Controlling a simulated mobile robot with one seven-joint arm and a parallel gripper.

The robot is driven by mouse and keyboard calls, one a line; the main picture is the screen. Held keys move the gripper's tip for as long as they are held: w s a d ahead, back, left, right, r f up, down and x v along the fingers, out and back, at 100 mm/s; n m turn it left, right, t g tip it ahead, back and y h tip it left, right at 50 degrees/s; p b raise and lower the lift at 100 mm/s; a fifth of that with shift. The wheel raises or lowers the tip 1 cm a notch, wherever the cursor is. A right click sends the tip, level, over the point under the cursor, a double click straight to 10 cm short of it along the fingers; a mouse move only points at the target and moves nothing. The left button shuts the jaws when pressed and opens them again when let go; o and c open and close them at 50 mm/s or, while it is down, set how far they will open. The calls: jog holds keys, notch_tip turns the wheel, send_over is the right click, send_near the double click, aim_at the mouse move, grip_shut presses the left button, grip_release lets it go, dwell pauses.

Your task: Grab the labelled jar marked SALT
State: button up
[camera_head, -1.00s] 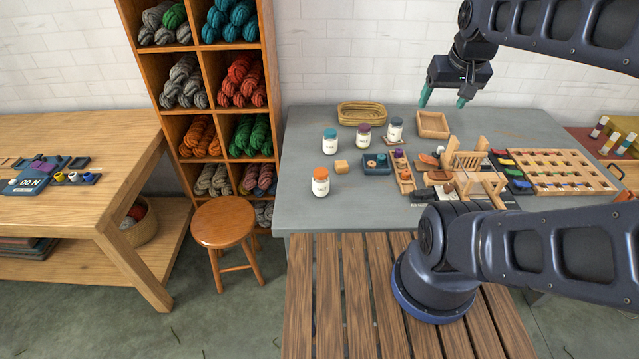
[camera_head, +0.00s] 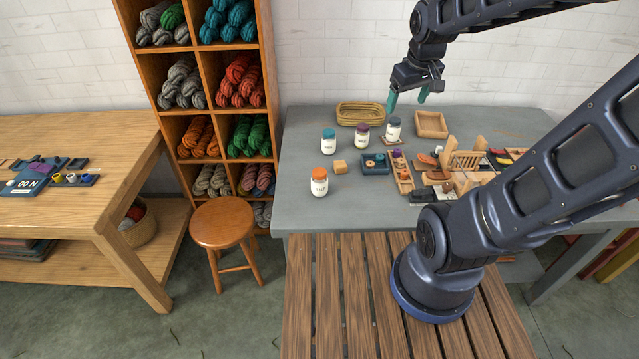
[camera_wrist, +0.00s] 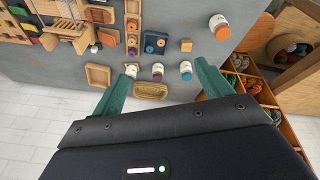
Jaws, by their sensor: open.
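Four white jars stand upright on the grey table. The orange-lidded jar (camera_head: 320,184), nearest the front edge, has a label that seems to read SALT; it also shows in the wrist view (camera_wrist: 220,30). Behind it are a teal-lidded jar (camera_head: 328,144), a purple-lidded jar (camera_head: 362,136) and a grey-lidded jar (camera_head: 393,130); their labels are too small to read surely. My gripper (camera_head: 407,100) is open and empty, above the back of the table near the grey-lidded jar, well apart from the orange-lidded one. In the wrist view its teal fingers (camera_wrist: 162,70) point toward the table.
A wicker basket (camera_head: 360,113) and a wooden tray (camera_head: 431,124) lie at the back. A small wooden block (camera_head: 341,167) and a blue tray (camera_head: 375,170) are right of the orange-lidded jar. Wooden racks crowd the right. The table left of the orange-lidded jar is clear.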

jog(key=w+a+f+n+g, duration=0.2)
jog(key=w+a+f+n, duration=0.45)
jog(key=a+f, duration=0.35)
jog(key=n+g, duration=0.1)
jog(key=n, duration=0.5)
send_over(321, 171)
jog(key=f, duration=1.4)
jog(key=shift+d, duration=0.3)
jog(key=shift+a+f, duration=0.25)
jog(key=shift+f, duration=0.25)
notch_tip(321, 171, down, 5)
jog(key=shift+s+r, duration=0.1)
jog(key=shift+r, duration=0.1)
jog(key=shift+a+f, duration=0.15)
jog(key=shift+f, duration=1.35)
jog(key=shift+a+f, duration=0.1)
jog(key=shift+f, duration=1.35)
jog(key=c, duration=1.2)
